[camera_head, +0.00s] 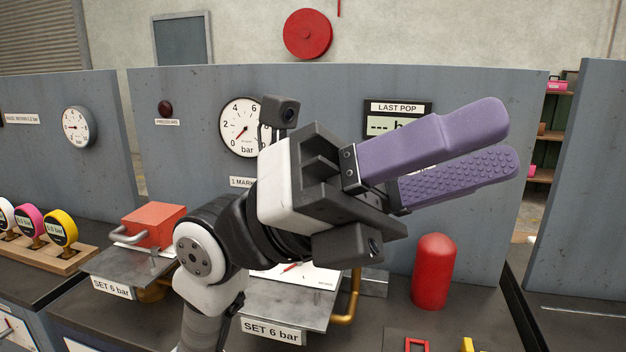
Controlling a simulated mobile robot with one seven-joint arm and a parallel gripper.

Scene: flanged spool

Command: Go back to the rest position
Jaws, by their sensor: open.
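My gripper (510,140) is raised in front of the grey panel, right of the picture's middle. Its two purple fingers point to the upper right. A narrow gap shows between them and nothing is held there. The lower finger has a studded inner face. My arm comes up from the bottom, left of the middle, and hides part of the bench and panel. No flanged spool can be made out in this view.
A red domed cylinder (434,272) stands on the bench below my gripper. A red block with a handle (152,226) sits on the left "SET 6 bar" stand (112,287). Coloured gauges (62,228) stand in a wooden rack at far left. The panel (350,85) rises close behind.

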